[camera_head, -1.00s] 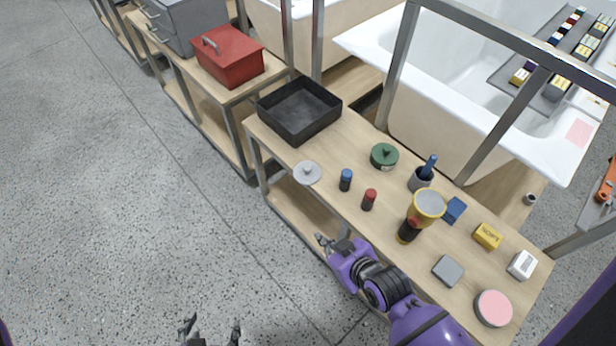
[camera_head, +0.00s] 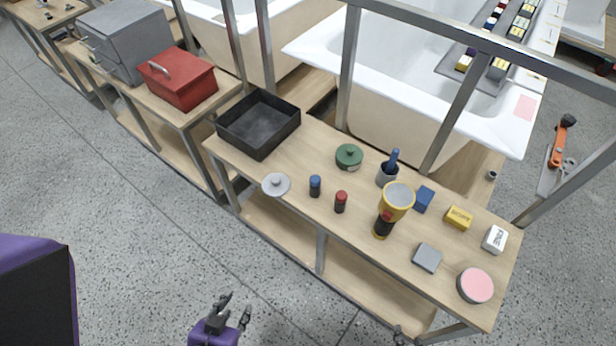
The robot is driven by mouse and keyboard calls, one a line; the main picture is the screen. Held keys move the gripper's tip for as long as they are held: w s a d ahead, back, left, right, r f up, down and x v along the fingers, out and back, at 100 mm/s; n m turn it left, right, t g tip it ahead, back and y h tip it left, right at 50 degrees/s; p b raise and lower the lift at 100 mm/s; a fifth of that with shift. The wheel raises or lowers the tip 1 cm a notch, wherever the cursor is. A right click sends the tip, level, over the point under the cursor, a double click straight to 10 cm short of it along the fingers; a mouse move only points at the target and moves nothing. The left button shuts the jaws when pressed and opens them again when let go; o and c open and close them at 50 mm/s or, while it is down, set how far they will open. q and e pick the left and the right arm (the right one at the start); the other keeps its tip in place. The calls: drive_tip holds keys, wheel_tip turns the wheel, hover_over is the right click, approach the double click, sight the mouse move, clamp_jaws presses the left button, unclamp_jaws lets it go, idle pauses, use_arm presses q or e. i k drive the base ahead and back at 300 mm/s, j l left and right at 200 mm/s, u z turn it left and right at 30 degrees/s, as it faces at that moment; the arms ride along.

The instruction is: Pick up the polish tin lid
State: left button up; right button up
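The polish tin lid appears to be the light grey disc with a small knob (camera_head: 276,184), lying flat near the front edge of the wooden bench, knob up. A round tin with a pink top (camera_head: 475,285) stands at the bench's right end. My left gripper (camera_head: 233,309) is open and empty, low in the picture, in front of the bench and well apart from the lid. A small dark tip at the bottom edge (camera_head: 398,335) seems to be my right gripper; its fingers are mostly cut off by the frame.
On the bench (camera_head: 310,157), a black tray (camera_head: 258,124) stands behind the lid. Blue (camera_head: 315,186) and red (camera_head: 341,202) small cylinders stand right of it, with a green knobbed tin (camera_head: 349,157) behind. A yellow-topped lamp-like thing (camera_head: 397,199) stands farther right. Metal posts rise behind the bench.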

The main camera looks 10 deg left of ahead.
sight(276, 185)
drive_tip(key=j+z, duration=0.35)
drive_tip(key=j, duration=0.15)
drive_tip(key=j+z, duration=0.35)
drive_tip(key=j, duration=0.65)
drive_tip(key=k+j+z, duration=0.1)
drive_tip(key=j, duration=0.45)
drive_tip(key=k+j+z, duration=0.1)
drive_tip(key=j, duration=0.4)
drive_tip(key=k+j, duration=0.1)
drive_tip(key=j, duration=0.4)
